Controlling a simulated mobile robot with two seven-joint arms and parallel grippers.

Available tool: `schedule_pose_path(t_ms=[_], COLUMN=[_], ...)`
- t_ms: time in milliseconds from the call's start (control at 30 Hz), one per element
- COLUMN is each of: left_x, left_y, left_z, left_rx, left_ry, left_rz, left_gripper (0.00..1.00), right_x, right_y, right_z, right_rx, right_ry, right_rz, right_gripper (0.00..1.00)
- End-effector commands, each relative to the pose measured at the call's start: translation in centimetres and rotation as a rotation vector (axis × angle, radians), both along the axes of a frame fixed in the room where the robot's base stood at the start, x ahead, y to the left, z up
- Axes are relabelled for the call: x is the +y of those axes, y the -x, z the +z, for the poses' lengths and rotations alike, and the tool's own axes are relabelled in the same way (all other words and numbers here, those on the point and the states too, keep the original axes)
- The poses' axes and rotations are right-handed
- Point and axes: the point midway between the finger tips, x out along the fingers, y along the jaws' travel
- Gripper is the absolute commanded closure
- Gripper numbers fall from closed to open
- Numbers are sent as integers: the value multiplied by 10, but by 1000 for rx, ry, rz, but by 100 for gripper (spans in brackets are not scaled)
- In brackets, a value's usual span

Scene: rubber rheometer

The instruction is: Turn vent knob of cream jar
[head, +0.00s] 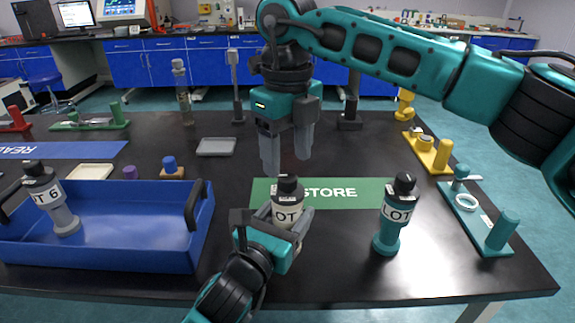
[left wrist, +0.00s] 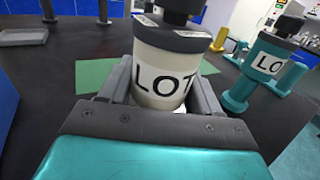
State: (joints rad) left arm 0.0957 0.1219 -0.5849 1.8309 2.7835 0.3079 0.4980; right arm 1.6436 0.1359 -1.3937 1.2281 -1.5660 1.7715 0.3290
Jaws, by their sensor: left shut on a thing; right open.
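The cream jar (head: 287,208) stands at the front of the table by the green STORE mat (head: 345,192). It has a white label reading LOT and a dark lid with a black vent knob (head: 288,184) on top. My left gripper (head: 285,222) is shut around the jar's body; the left wrist view shows the cream jar (left wrist: 162,68) between its fingers. The knob is partly cut off at the top of that view. My right gripper (head: 287,150) points down, open and empty, above and behind the knob, apart from it.
A teal LOT jar (head: 391,225) stands to the right. A blue tray (head: 140,257) at the left holds a grey jar (head: 55,205). Teal (head: 490,225) and yellow (head: 428,152) fixtures line the right edge. A small grey tray (head: 216,147) lies behind.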

Motion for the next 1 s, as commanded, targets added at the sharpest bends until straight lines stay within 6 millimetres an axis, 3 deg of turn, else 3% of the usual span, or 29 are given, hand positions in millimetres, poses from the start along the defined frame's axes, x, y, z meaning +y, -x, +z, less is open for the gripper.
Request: schedule_pose_path(t_ms=[200,400,900,933,1000], left_x=[0,0,0,0,0], left_y=[0,0,0,0,0], left_z=[-1,-1,0,0,0], left_rx=[1,1,1,1,1], left_ry=[0,0,0,0,0], left_rz=[0,0,0,0,0], left_gripper=[72,72,72,35,28], right_x=[1,0,0,0,0], right_y=[0,0,0,0,0], right_z=[50,78,86,86,86], right_rx=[-3,-1,0,0,0], right_ry=[-1,-1,-1,-1,-1], right_rz=[0,-1,1,1,0], right_gripper=[39,39,39,39,39])
